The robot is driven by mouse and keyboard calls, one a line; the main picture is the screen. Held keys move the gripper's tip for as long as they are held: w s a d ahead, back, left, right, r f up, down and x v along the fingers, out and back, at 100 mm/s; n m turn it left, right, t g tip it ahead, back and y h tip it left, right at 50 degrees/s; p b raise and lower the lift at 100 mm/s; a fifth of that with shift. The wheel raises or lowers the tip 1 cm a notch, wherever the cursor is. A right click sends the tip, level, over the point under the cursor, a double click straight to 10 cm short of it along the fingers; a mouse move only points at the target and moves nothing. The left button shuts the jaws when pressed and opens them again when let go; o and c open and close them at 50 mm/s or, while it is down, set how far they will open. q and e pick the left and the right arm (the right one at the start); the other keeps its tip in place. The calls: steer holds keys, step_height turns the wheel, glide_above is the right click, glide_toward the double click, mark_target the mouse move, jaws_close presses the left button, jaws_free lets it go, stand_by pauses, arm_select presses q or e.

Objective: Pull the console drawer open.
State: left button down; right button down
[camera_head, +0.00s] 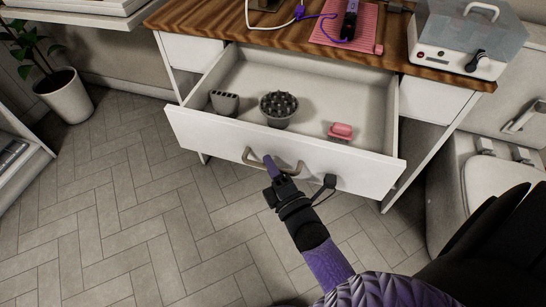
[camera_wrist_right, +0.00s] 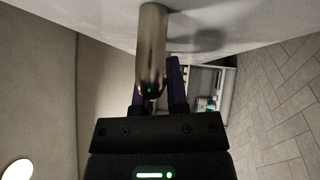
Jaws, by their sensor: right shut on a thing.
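The console drawer (camera_head: 205,128) is pulled well out from under the wooden top in the head view. Its white front carries a curved metal handle (camera_head: 248,158). My right gripper (camera_head: 270,165) is at the middle of the handle, shut on it. In the right wrist view the handle (camera_wrist_right: 152,45) runs down between the two fingers of the right gripper (camera_wrist_right: 158,92). The drawer holds a grey comb-like attachment (camera_head: 224,102), a round dark diffuser (camera_head: 278,108) and a pink piece (camera_head: 341,131). My left gripper is not in view.
The console top (camera_head: 300,45) bears a pink mat (camera_head: 347,27) with a purple-and-black tool and a cable, and a white lidded device (camera_head: 462,40). A potted plant (camera_head: 66,96) stands at the left. Tiled floor (camera_head: 110,220) before the drawer is clear.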

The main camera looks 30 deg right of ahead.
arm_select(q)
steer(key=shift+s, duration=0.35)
arm_select(e)
steer(key=c, duration=0.6)
jaws_free()
steer(key=shift+c, duration=0.2)
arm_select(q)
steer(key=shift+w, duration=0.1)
arm_select(e)
steer(key=shift+s, duration=0.25)
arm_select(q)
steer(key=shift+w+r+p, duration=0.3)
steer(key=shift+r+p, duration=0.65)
arm_select(e)
steer(key=s+f, duration=0.1)
steer(key=s, duration=0.8)
steer(key=shift+s+a+f, duration=0.2)
steer(key=shift+s+a, duration=0.05)
steer(key=shift+a, duration=0.1)
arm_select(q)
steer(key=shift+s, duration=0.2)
